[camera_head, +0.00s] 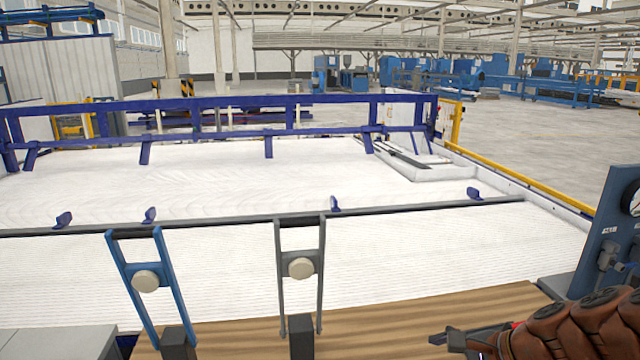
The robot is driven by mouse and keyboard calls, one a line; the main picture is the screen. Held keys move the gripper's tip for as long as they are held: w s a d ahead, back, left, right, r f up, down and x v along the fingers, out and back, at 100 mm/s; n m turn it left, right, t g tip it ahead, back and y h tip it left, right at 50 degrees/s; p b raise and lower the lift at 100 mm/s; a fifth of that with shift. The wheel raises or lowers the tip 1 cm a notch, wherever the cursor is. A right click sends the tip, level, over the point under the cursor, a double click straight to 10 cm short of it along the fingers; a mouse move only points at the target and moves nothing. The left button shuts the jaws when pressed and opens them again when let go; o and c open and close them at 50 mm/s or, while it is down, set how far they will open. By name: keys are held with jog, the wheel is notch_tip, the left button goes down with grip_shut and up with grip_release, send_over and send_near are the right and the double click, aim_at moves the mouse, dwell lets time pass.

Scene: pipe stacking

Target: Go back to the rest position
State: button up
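My gripper (448,341) shows at the bottom right edge of the head view, small and dark, at the end of my brown ribbed arm. It lies low over the right part of a brown wooden surface. Its fingers are seen too small and side-on to tell whether they are open or shut, and I see no pipe at them. Many thin white pipes (420,255) lie side by side in a wide layer in front of me, apart from my gripper.
A dark bar (400,207) crosses the pipes. A blue frame (150,285) and a grey frame (301,285) stand in front. A blue panel with a gauge (605,235) rises at right, close to my arm. A blue railing (260,103) closes the back. Open floor lies behind, right.

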jog(key=s+a+f+n+g+h, duration=0.25)
jog(key=s+a+n+g, duration=0.35)
jog(key=s+n, duration=0.55)
jog(key=s+d+n+g+h, duration=0.1)
jog(key=s+n+h, duration=0.3)
jog(key=s, duration=0.5)
jog(key=shift+d+f+n+b, duration=0.3)
jog(key=shift+d+n, duration=0.5)
jog(key=shift+n, duration=0.55)
